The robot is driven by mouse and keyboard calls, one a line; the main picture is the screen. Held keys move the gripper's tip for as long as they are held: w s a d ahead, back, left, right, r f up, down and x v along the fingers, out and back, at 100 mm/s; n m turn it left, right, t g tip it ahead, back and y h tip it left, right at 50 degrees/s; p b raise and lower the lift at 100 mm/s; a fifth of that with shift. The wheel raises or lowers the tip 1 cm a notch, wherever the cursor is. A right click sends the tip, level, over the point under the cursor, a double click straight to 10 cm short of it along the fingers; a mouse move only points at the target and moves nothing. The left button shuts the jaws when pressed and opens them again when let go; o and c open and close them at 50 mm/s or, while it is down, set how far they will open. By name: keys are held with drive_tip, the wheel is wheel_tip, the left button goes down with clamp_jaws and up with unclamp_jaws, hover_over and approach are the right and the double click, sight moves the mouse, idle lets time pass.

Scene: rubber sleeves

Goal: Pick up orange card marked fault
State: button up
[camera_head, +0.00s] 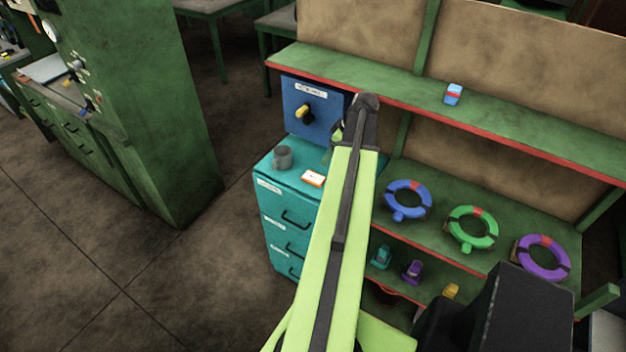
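A small orange card (313,179) with a white label lies flat on top of the teal drawer cabinet, toward its right side. Its writing is too small to read. My arm reaches up through the middle of the view and passes just right of the card. My gripper (338,132) is at the far end of the arm, beyond the card and near the blue box. It is mostly hidden behind my own arm, so its fingers cannot be made out.
A grey cup (282,157) stands left of the card on the teal cabinet (275,225). Green shelves (530,130) on the right hold blue, green and purple rings.

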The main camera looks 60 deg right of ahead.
drive_tip(key=b, duration=1)
approach(314, 177)
drive_tip(key=f, duration=0.2)
drive_tip(key=shift+w+a+f, duration=0.1)
drive_tip(key=shift+a+f, duration=0.1)
drive_tip(key=shift+f, duration=0.05)
drive_tip(key=shift+w+f, duration=0.2)
drive_tip(key=shift+f, duration=0.1)
drive_tip(key=shift+w+r, duration=0.1)
drive_tip(key=b+x, duration=0.5)
drive_tip(key=shift+w+d, duration=0.1)
drive_tip(key=shift+w, duration=0.1)
drive_tip(key=c, duration=1.4)
drive_tip(key=shift+r, duration=0.1)
